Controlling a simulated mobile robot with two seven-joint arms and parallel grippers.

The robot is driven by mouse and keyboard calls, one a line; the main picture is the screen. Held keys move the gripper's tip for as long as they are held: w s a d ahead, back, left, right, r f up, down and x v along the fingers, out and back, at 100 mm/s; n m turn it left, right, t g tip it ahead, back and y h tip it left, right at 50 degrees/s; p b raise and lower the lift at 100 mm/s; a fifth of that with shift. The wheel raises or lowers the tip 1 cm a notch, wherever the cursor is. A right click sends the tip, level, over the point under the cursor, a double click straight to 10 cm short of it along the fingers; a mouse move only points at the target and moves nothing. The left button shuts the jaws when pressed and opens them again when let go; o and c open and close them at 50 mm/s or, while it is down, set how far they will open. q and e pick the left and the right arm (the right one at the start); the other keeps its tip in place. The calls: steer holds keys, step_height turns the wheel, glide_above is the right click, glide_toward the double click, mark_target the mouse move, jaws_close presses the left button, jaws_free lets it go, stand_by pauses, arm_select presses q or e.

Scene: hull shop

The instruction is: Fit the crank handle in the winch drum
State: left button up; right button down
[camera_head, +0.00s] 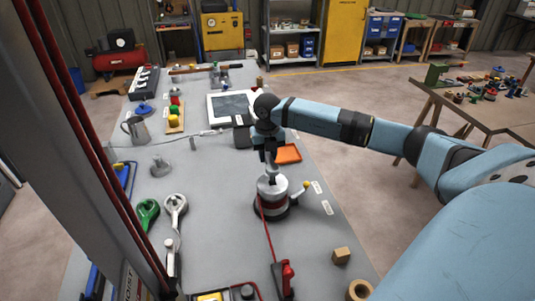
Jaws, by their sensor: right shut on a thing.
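The winch drum (271,204) stands upright on the grey bench, with a dark base, a reddish band and a pale silver top. A red line runs from it toward the bench front. My right gripper (271,170) points down directly over the drum's top and is shut on the crank handle, which is mostly hidden by the jaws and small here. I cannot tell whether the handle is seated in the drum or just above it. My left gripper is not in view.
An orange tray (288,153) lies just behind the drum, and a white-framed dark panel (233,106) farther back. Green (148,211) and silver (176,206) fittings lie to the left. A wooden block (341,256) and a red-handled tool (286,277) are near the front.

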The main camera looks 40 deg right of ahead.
steer(key=shift+f, duration=0.35)
stand_by(0.4)
steer(key=shift+f+b, duration=0.35)
steer(key=shift+f+b, duration=0.7)
steer(key=shift+f, duration=0.6)
stand_by(1.3)
steer(key=shift+c, duration=2.3)
jaws_free()
steer(key=shift+r+p, duration=2.6)
steer(key=shift+r, duration=1.45)
